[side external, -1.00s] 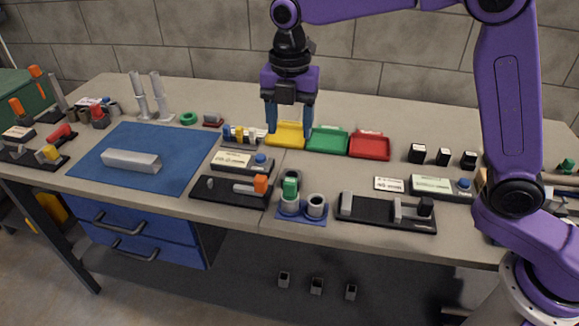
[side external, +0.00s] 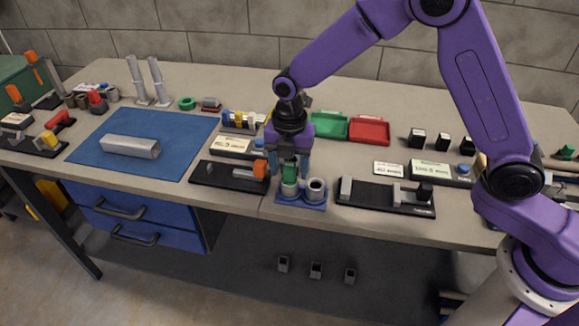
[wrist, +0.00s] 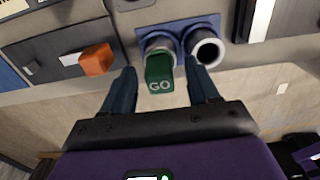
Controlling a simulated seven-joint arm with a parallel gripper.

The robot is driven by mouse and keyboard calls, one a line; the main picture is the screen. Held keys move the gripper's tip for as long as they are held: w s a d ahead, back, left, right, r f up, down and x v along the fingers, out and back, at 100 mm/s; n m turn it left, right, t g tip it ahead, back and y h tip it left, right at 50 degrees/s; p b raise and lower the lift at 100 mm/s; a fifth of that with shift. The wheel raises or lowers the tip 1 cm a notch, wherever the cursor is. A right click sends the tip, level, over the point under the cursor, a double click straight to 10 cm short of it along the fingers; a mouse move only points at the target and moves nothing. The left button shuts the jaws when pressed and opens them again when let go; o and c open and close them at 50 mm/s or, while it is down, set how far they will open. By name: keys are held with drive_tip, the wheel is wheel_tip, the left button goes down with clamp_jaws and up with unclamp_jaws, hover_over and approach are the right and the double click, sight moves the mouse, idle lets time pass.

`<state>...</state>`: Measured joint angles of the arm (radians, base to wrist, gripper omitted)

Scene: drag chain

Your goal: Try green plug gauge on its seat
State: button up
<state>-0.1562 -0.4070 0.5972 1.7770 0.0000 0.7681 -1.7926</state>
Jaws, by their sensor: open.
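The green plug gauge (side external: 289,171), marked GO, stands in the left grey socket of a small blue holder (side external: 316,203). The gauge also shows in the wrist view (wrist: 159,73). The right ring of the holder (wrist: 206,52) is an empty grey cylinder with a dark hole. My gripper (side external: 290,172) is directly over the holder, pointing down. In the wrist view its two blue fingers (wrist: 163,88) are apart, one on each side of the green gauge, with gaps visible. Which part is the gauge's seat I cannot tell.
A black fixture with an orange block (side external: 259,169) stands close on the left. A black fixture with grey blocks (side external: 385,195) stands on the right. Green (side external: 331,125) and red (side external: 369,130) trays lie behind. The bench's front edge is close to the holder.

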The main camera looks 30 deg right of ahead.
drive_tip(key=shift+f, duration=0.35)
drive_tip(key=shift+c, duration=0.3)
clamp_jaws()
drive_tip(key=shift+r, duration=0.1)
drive_tip(key=shift+r, duration=0.1)
drive_tip(key=shift+r, duration=2.8)
drive_tip(key=shift+r, duration=0.1)
drive_tip(key=s+d+r, duration=0.3)
drive_tip(key=s+d, duration=0.1)
drive_tip(key=shift+s+d, duration=0.15)
